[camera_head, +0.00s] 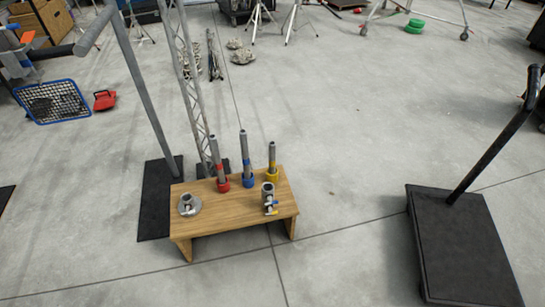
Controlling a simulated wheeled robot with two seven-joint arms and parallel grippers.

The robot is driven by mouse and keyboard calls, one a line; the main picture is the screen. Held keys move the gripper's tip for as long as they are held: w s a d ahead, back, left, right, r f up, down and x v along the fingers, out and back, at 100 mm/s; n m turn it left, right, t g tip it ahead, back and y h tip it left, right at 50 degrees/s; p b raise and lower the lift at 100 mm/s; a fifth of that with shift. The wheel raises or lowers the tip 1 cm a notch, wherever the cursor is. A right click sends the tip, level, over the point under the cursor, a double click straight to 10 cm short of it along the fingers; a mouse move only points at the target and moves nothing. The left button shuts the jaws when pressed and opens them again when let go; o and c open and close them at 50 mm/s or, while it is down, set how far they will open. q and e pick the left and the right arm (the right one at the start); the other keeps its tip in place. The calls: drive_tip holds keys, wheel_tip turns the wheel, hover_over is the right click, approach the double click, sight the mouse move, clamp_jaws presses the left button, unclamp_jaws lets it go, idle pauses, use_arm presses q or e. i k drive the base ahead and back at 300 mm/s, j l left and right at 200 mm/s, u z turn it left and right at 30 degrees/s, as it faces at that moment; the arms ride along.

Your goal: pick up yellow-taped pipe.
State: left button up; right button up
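The yellow-taped pipe (272,157) is a short grey pipe with a yellow band. It stands upright in a yellow ring base (272,174) at the back right of a small wooden table (230,212). A blue-taped pipe (246,150) stands in a blue base to its left. A red-taped pipe (216,158) stands in a red base further left. Neither of my grippers shows in the head view.
A metal clamp (269,198) and a round metal flange piece (187,204) stand on the table's front part. A tall grey post and a lattice truss (190,85) rise behind it. A black platform cart (462,245) stands at right. The floor between is clear.

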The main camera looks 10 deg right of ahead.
sight(271, 145)
drive_tip(key=i+j, duration=0.15)
drive_tip(key=j, duration=0.15)
drive_tip(key=i+j, duration=0.15)
drive_tip(key=j, duration=0.2)
drive_tip(key=i+j, duration=0.15)
drive_tip(key=j, duration=0.15)
drive_tip(key=i+j+z, duration=0.1)
drive_tip(key=j, duration=0.25)
